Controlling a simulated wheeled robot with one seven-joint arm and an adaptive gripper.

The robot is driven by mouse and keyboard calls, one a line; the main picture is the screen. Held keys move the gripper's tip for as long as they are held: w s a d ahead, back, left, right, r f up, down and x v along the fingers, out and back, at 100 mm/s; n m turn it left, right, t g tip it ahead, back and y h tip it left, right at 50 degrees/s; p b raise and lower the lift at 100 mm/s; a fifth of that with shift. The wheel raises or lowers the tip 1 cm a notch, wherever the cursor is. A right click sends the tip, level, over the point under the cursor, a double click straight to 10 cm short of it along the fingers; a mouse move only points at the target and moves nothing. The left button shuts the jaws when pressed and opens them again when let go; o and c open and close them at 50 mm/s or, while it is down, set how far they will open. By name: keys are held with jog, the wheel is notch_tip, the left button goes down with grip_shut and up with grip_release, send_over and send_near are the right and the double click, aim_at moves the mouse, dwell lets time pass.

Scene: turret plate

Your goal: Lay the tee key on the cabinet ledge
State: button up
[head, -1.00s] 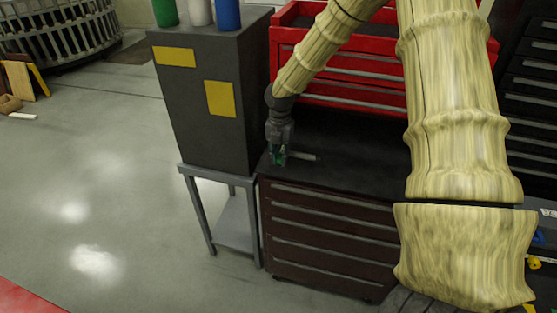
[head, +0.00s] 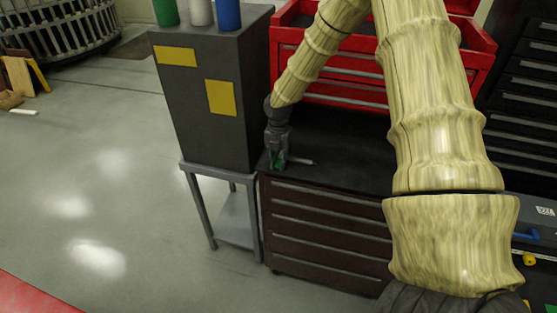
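The tee key shows as a thin grey bar (head: 300,161) with a green part (head: 277,161) at its left end, low over the front left corner of the dark cabinet top (head: 340,150). My gripper (head: 277,163) points down at the green part and covers some of it. The fingers are small and dark, and I cannot tell whether they are closed on it. I also cannot tell whether the bar touches the cabinet top.
A tall dark box (head: 203,110) with yellow labels stands on a grey stand (head: 236,215) just left of the cabinet. A red tool chest (head: 340,75) stands behind. My arm hides the right part of the cabinet. Open floor lies left.

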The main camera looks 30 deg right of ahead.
jog(key=o, duration=0.3)
jog(key=shift+r, duration=0.1)
notch_tip(320, 180, up, 12)
jog(key=b, duration=0.3)
jog(key=s+a+f+m+y, duration=0.1)
jog(key=s+a+f+m, duration=0.6)
jog(key=f, duration=0.5)
jog(key=s+a+f+m+y, duration=0.1)
jog(key=s+a+f+m, duration=0.4)
jog(key=s+a+f, duration=0.5)
jog(key=s+a+f+m+h, duration=0.1)
jog(key=s+f+m, duration=0.5)
jog(key=s, duration=0.5)
jog(key=s+a+f+m+h, duration=0.1)
jog(key=s+a+f+m, duration=0.1)
jog(key=s+f+m, duration=0.5)
jog(key=s+m, duration=0.1)
jog(key=s, duration=0.3)
jog(key=shift+s+a+f, duration=0.15)
jog(key=shift+s+f, duration=0.05)
jog(key=shift+s, duration=0.1)
